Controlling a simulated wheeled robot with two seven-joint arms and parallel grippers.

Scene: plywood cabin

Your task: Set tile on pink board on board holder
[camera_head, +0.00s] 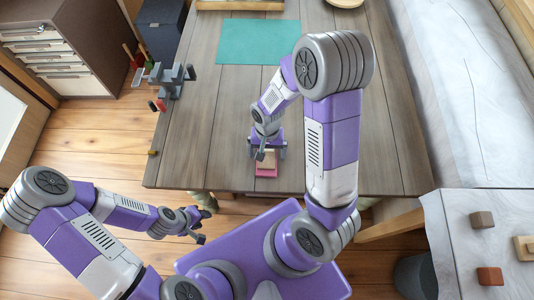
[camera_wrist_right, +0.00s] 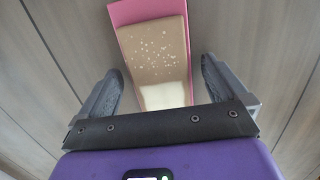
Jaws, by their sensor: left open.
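The pink board (camera_head: 267,173) lies near the front edge of the grey plank table. A tan, pale-speckled tile (camera_wrist_right: 155,50) rests over the pink board (camera_wrist_right: 122,12) in the right wrist view, with a cream face (camera_wrist_right: 162,96) at its near end. My right gripper (camera_head: 267,154) is over the tile, pointing down. In the right wrist view the fingers of my right gripper (camera_wrist_right: 163,72) stand apart on either side of the tile, with a gap at the right. My left gripper (camera_head: 200,227) is open and empty, off the table's front left. I cannot make out a separate board holder.
A teal mat (camera_head: 258,42) lies at the back of the table (camera_head: 205,120). A grey tool rack (camera_head: 172,80) stands at the left edge. A white side table (camera_head: 465,255) at right carries small blocks (camera_head: 482,220). The table's middle is clear.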

